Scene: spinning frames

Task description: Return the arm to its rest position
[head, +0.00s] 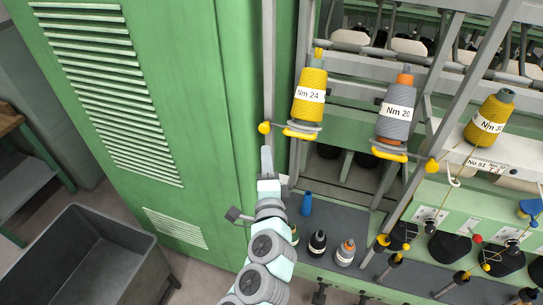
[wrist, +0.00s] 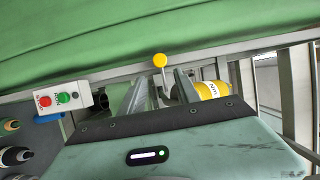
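My arm rises from the bottom of the head view, and my gripper (head: 266,160) points up beside the green cabinet, left of the spool rack. In the wrist view my gripper (wrist: 160,92) shows two grey fingers with a gap between them. The gap holds nothing. A yellow knob (wrist: 160,60) on a rail lies beyond the fingertips; the same yellow knob (head: 264,127) is just above my gripper in the head view. I cannot tell the exact distance between them.
A yellow spool (head: 309,95) marked Nm 24 and a grey spool (head: 396,111) marked Nm 20 sit on holders to the right. A blue cone (head: 306,204) and small bobbins (head: 317,243) stand on the shelf near my arm. A grey bin (head: 75,248) stands lower left. A switch box (wrist: 62,100) shows in the wrist view.

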